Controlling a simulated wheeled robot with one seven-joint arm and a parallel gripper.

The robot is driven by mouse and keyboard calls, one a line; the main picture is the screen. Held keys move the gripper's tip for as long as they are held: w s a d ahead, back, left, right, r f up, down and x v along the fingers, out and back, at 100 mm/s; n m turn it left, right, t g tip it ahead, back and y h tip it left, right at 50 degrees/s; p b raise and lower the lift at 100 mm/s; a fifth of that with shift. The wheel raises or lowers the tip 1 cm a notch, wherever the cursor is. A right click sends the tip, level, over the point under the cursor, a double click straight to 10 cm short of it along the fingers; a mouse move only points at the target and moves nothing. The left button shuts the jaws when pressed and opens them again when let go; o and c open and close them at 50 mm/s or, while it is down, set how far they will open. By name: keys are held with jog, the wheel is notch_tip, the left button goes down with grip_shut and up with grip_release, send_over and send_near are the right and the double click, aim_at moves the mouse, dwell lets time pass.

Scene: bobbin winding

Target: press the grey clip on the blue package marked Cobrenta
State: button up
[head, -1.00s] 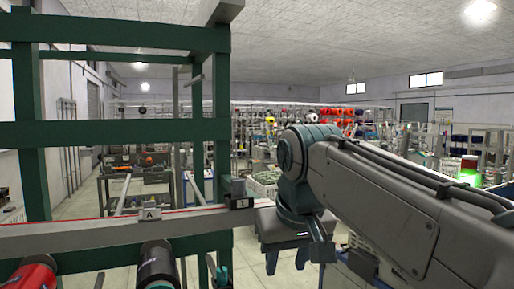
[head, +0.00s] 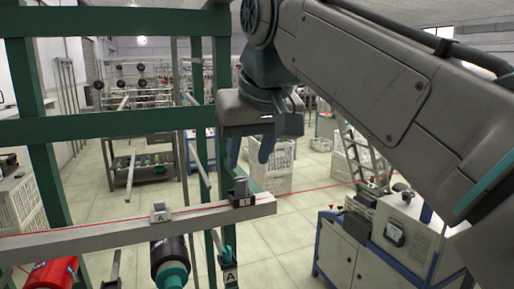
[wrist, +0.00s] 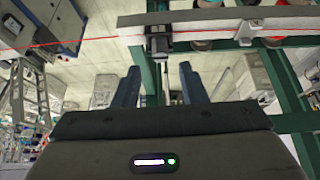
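I cannot make out a blue package or the name Cobrenta in either view. A dark grey clip-like block (head: 241,194) sits on the right end of a pale beam (head: 120,232); whether it is the task's clip I cannot tell. It also shows in the wrist view (wrist: 159,42), beyond and between my fingertips. My gripper (head: 248,162) is open and empty, with its two blue fingers apart and pointing down, above the beam end in the head view. It shows in the wrist view (wrist: 160,70) too. Nothing is between the fingers.
A dark green frame (head: 110,130) stands at the left. A red thread (head: 310,188) runs along the beam and off right. A red spool (head: 52,273) and a black spool (head: 168,262) hang below. A grey-and-blue cabinet (head: 350,250) stands right. Floor shows between.

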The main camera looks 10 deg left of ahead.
aim_at(243, 181)
jog(key=b+x, duration=0.3)
jog(key=x, duration=0.4)
jog(key=c, duration=0.8)
notch_tip(243, 181, up, 5)
jog(key=p, duration=0.4)
jog(key=shift+f+p, duration=0.15)
jog(key=shift+p, duration=0.15)
jog(key=shift+f, duration=0.1)
